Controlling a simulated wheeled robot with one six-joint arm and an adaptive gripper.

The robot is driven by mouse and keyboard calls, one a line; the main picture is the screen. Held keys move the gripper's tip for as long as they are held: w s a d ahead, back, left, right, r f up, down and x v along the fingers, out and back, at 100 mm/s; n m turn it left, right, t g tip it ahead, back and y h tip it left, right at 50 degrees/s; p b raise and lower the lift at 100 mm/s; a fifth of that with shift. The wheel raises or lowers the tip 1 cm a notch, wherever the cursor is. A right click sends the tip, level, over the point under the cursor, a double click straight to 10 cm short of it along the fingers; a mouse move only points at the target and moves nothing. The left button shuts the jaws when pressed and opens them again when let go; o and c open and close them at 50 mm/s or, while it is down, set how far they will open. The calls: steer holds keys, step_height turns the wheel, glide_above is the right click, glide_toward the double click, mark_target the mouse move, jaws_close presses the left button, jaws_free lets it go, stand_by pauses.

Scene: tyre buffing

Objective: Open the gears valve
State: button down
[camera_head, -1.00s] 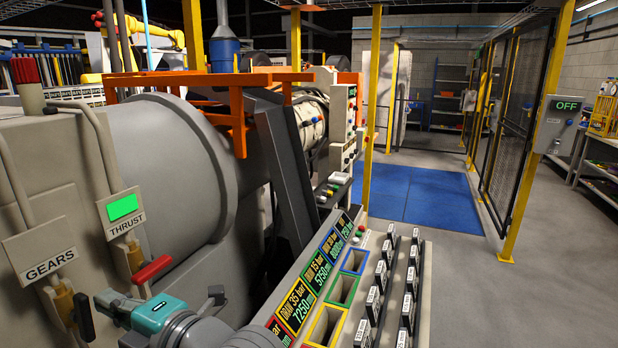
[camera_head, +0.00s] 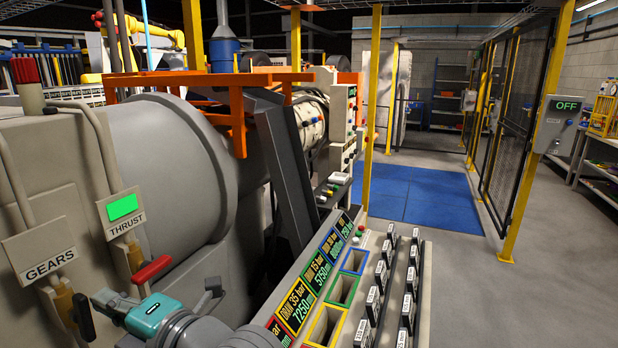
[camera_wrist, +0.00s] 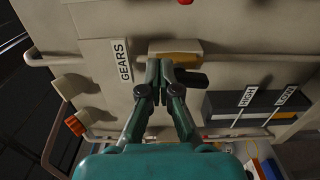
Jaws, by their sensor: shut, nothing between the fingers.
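The gears valve has a brass body (camera_head: 64,303) with a black handle (camera_head: 84,318), below the GEARS sign (camera_head: 50,264) at the lower left of the head view. In the wrist view its brass body (camera_wrist: 188,47) is at top centre, with the black handle (camera_wrist: 192,78) reaching right from behind my fingers. My gripper (camera_head: 101,298) is teal and just right of the handle in the head view. In the wrist view my gripper (camera_wrist: 159,72) has its fingertips together, empty, overlapping the handle's left end. I cannot tell whether they touch it.
The thrust valve's red handle (camera_head: 152,268) is close above my gripper, below a lit green panel (camera_head: 122,207). A sloped console (camera_head: 315,265) with coloured labels and slots stands to the right. The blue floor mat (camera_head: 418,190) beyond is clear.

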steer(key=shift+w+f, duration=0.15)
steer(key=shift+w+d+f, duration=0.1)
steer(key=shift+d+f, duration=0.05)
steer(key=shift+d, duration=0.05)
steer(key=shift+v, duration=2.95)
steer(key=v, duration=1.2)
steer(key=s+d+f+m+t+h, duration=0.1)
steer(key=d+f+m+t+h, duration=0.35)
steer(key=d+f+m, duration=0.65)
steer(key=d+f+m+t+h, duration=0.3)
steer(key=d+f+m+h, duration=0.25)
steer(key=f+m, duration=0.65)
steer(key=s+d+f+m+h, duration=0.5)
steer(key=s+d+f, duration=0.45)
steer(key=s, duration=0.35)
steer(key=s+d+m+h, duration=0.1)
steer(key=s+d+m, duration=0.2)
steer(key=s, duration=1)
steer(key=shift+r+m+h, duration=0.25)
steer(key=shift+m+h, duration=0.05)
